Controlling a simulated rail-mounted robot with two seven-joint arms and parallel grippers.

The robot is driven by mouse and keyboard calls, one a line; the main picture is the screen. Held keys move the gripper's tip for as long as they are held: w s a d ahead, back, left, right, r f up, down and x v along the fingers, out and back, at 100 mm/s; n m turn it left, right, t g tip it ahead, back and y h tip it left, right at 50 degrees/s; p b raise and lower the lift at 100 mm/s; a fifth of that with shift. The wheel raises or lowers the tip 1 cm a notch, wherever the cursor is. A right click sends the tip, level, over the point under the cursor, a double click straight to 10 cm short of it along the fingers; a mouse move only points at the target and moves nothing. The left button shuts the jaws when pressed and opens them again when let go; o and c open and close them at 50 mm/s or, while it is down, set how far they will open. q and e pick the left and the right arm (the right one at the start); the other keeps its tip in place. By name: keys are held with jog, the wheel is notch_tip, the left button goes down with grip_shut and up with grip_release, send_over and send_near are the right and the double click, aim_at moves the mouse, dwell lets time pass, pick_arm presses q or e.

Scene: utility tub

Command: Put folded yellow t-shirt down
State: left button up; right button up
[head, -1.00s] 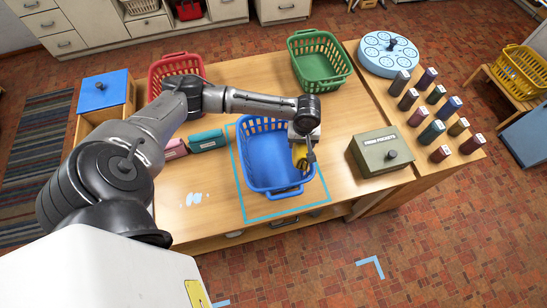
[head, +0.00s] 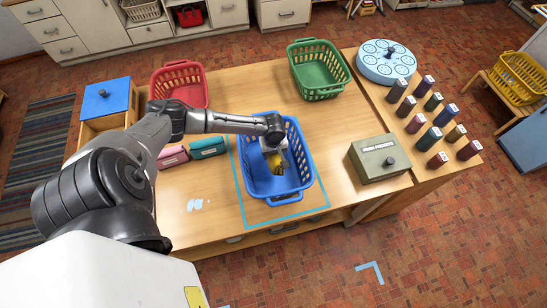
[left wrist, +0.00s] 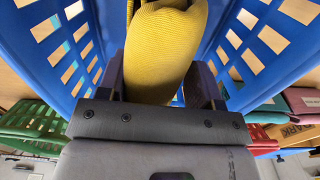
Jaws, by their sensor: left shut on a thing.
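My left gripper (head: 275,163) reaches down inside the blue basket (head: 255,185) on the table. It is shut on the folded yellow t-shirt (head: 279,170), which shows as a small yellow patch below the jaws. In the left wrist view the yellow t-shirt (left wrist: 165,50) fills the space between the two fingers, with the blue basket walls (left wrist: 45,45) on both sides. Whether the shirt touches the basket floor I cannot tell. My right gripper is not in view.
A red basket (head: 180,85) and a green basket (head: 319,70) stand at the back of the table. A grey-green box (head: 379,158) stands to the right. Teal tape (head: 285,218) frames the blue basket. The table's front left is mostly clear.

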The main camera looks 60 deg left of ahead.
pick_arm(q)
jog(key=shift+f, duration=2.05)
jog(key=shift+f, duration=0.1)
jog(key=o, duration=1)
